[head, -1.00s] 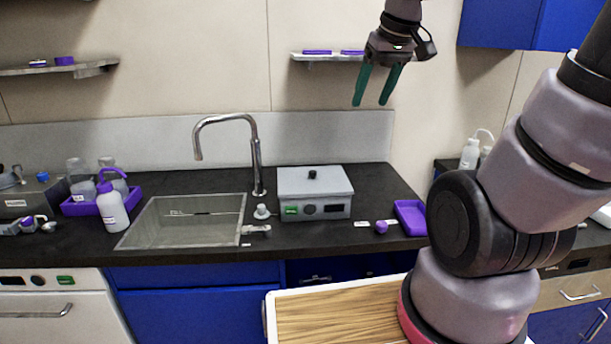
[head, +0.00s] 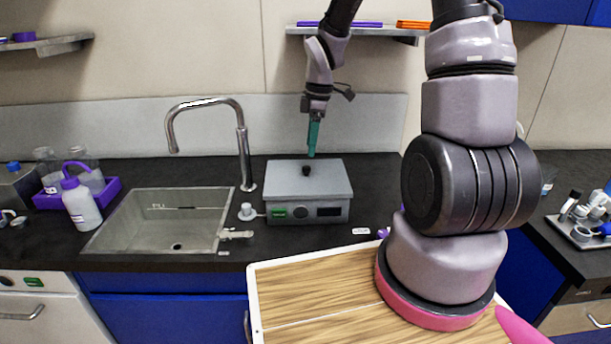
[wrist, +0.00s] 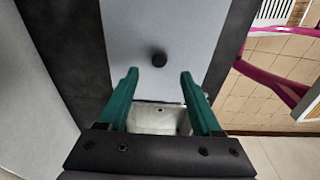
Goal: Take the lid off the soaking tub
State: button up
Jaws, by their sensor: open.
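The soaking tub (head: 309,212) is a grey box with a green label and dark dial on its front, standing on the dark counter right of the sink. Its flat grey lid (head: 335,172) is on, with a small black knob (head: 306,171) in the middle. My gripper (head: 312,155) points down just above the knob, its green fingers apart and empty. In the wrist view, the knob (wrist: 158,60) shows slightly beyond the open fingertips (wrist: 160,74), in line with the gap between them. The lid (wrist: 195,30) fills the middle of that view. The tub's inside is hidden.
The sink (head: 125,215) with its tall curved tap (head: 243,150) lies left of the tub. A small fitting (head: 247,211) stands between them. A wall shelf (head: 350,31) hangs above the tub. A purple tray with bottles (head: 108,194) is at the far left.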

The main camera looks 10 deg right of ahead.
aim_at(307, 167)
jog(key=f, duration=0.4)
jog(key=a+f, duration=0.1)
jog(key=f, duration=0.2)
jog(key=shift+w, duration=0.15)
jog(key=shift+r, duration=0.1)
grip_shut()
